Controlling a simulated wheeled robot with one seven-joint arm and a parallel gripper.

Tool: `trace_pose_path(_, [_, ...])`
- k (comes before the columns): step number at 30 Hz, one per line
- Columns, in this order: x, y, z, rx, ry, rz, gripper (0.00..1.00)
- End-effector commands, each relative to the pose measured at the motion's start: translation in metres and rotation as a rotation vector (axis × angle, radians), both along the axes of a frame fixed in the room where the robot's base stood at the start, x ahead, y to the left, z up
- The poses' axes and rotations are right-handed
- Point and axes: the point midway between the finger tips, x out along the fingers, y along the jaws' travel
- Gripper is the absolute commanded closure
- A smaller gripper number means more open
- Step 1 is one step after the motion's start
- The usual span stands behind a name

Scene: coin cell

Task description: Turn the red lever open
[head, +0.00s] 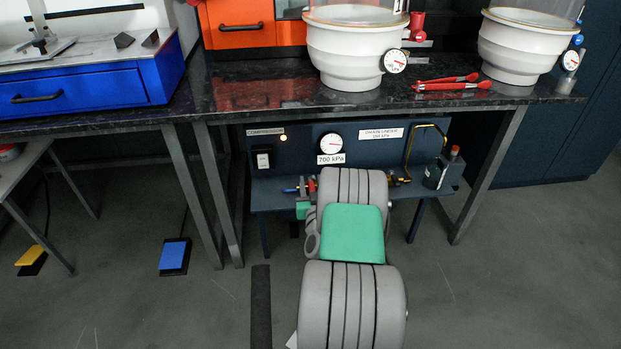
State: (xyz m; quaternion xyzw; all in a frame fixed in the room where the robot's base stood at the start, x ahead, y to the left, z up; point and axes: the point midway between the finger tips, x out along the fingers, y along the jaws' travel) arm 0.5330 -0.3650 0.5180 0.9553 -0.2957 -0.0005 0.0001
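A small red part (312,185), which may be the red lever, shows just left of my arm, low on the front of the dark compressor panel (375,150). A small blue part (291,190) sits to its left on the same fittings. The red part is too small to tell which way it is turned. My grey and green arm reaches from the bottom of the picture up to the panel and covers its lower middle. My gripper's fingertips are hidden behind the arm, so I cannot see whether they touch the lever.
Blue (175,256) and yellow (31,256) pedals lie on the floor.

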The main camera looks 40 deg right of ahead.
Motion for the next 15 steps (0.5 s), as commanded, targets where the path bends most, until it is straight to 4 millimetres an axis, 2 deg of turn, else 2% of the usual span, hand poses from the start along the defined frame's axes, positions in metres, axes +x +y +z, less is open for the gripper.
trace_pose_path(4, [0.0127,-0.0078,0.0004,0.000,-0.001,0.001,0.60])
trace_pose_path(12, [0.0147,-0.0099,0.0004,-0.001,-0.001,0.000,0.60])
trace_pose_path(15, [0.0146,-0.0099,0.0004,-0.001,-0.001,0.000,0.67])
